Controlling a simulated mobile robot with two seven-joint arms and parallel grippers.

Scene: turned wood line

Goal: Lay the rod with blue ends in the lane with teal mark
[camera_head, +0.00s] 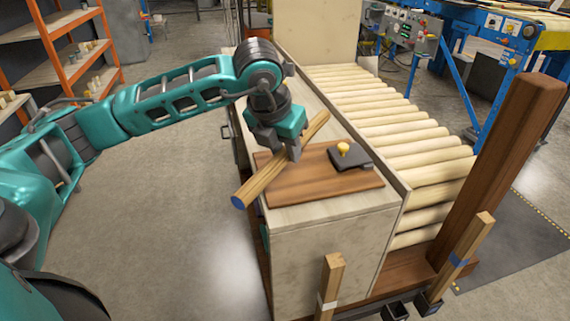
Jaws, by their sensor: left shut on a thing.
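My left gripper (290,151) is shut on the middle of a wooden rod (262,178). The rod's near-left end has a blue face (238,202) and sticks out past the left edge of the cabinet. Its far end points up and right; that end's face is hidden. The rod lies diagonally across the view over a brown board (310,192); I cannot tell whether it touches the board. A post with a blue band (457,260) and a post with a white band (328,303) stand at the front. I cannot make out a teal-marked lane. My right gripper is out of view.
A black block with a yellow knob (344,148) sits on the board, right of the gripper. The board lies on a pale cabinet (325,255). A row of pale rollers (405,135) runs along its right side. A thick dark post (500,165) stands at right.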

